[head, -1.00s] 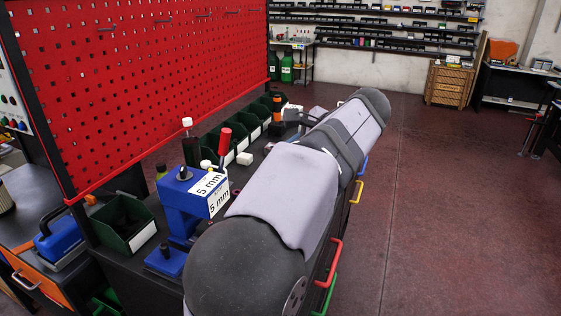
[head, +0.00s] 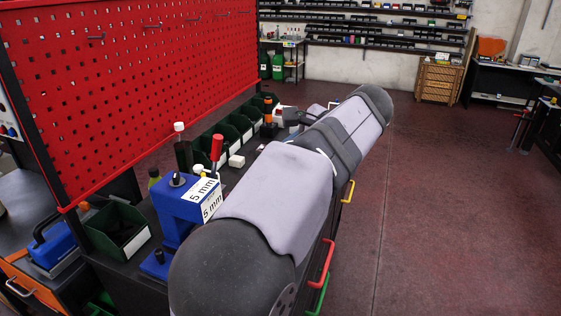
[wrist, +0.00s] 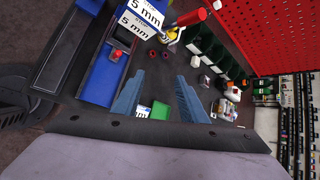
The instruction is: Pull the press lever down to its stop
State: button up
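The blue press (head: 172,212) stands on the bench at the left of my arm, with white "5 mm" labels on its head. Its lever has a red handle (head: 217,147) that points up in the head view. In the wrist view the labelled press head (wrist: 138,18) is at the top, and the red handle (wrist: 190,17) sticks out to its right. My gripper (wrist: 160,76) is open and empty, its two blue fingers apart. The handle lies beyond the fingertips, not between them. In the head view my arm hides the gripper.
Green bins (head: 118,232) stand on the bench, with a row of them behind the press. A dark bottle (head: 183,152) stands close behind the press. A red perforated panel (head: 130,90) rises at the back. The floor to the right is clear.

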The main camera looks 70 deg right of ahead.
dwell(0.4)
jog(key=w+a+f+n+g+y, duration=0.1)
jog(key=w+a+f+n+y, duration=0.15)
jog(key=w+a+f, duration=0.45)
jog(key=w+a+f+n+g+y, duration=0.1)
jog(key=w+a+f+n+y, duration=0.2)
jog(key=w+a, duration=0.5)
jog(key=w+a+f+n+g+p, duration=0.1)
jog(key=w+a+f+n+g, duration=0.1)
jog(key=w+a+f+n, duration=0.25)
jog(key=w+a+f+n+g+p, duration=0.1)
jog(key=a+f+n, duration=0.2)
jog(key=a+n, duration=0.35)
jog(key=s+a+f+n+g+p, duration=0.1)
jog(key=s+a+f+n, duration=0.1)
jog(key=a+n, duration=0.3)
jog(key=s+a+f+n+g+h+p, duration=0.1)
jog(key=s+a+f+n, duration=0.2)
jog(key=a+n, duration=0.2)
jog(key=s+a+f+n+g+p, duration=0.1)
jog(key=s+a+f+n+p, duration=0.1)
jog(key=a+n, duration=0.3)
jog(key=shift+s+a+f, duration=0.45)
jog(key=shift+a+f, duration=0.05)
jog(key=shift+a, duration=0.2)
